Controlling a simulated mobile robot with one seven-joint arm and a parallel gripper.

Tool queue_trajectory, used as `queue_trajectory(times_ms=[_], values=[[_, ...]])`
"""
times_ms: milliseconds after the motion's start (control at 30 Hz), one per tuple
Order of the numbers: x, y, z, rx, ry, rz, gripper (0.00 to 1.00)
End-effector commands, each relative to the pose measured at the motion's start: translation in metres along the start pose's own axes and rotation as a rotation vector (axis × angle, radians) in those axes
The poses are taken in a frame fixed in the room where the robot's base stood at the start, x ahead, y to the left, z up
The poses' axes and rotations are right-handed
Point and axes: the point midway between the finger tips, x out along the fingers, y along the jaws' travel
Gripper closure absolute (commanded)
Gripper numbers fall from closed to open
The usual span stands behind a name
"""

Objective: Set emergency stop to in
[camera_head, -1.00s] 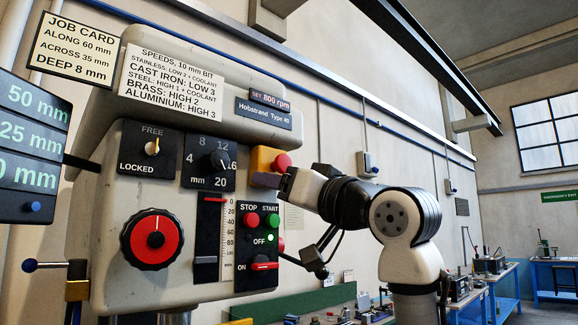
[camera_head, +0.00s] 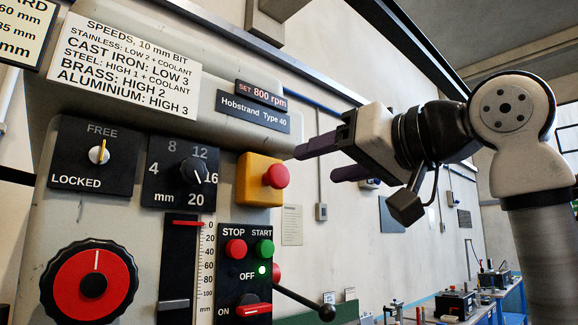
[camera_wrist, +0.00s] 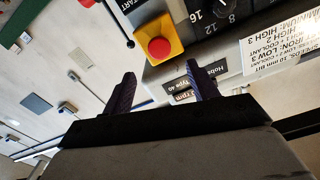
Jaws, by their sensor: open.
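The emergency stop is a red mushroom button (camera_head: 276,175) on a yellow box (camera_head: 254,182), fixed to the right edge of the machine front. The button stands proud of the box on its right side. In the wrist view the button (camera_wrist: 158,48) and its box (camera_wrist: 170,30) lie beyond the fingertips, between them in line and clear of both. My gripper (camera_head: 315,160) is to the right of the button, open and empty, its two dark fingers pointing left toward the machine. It also shows in the wrist view (camera_wrist: 160,75). Nothing hides the button.
Below the box is a panel (camera_head: 243,285) with a red stop button (camera_head: 236,249), a green start button (camera_head: 263,248) and a red-handled switch. A lever with a black knob (camera_head: 327,312) sticks out to the right. The air between fingers and button looks clear.

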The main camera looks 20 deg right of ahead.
Motion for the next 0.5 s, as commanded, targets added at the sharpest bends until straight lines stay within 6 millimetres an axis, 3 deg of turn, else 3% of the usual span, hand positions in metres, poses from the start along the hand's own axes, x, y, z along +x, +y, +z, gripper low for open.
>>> queue_trajectory(times_ms=[200,500], values=[[0.047,0.000,-0.003,0.002,-0.002,0.000,0.41],[0.081,0.000,-0.001,0.001,0.001,0.001,0.41]])
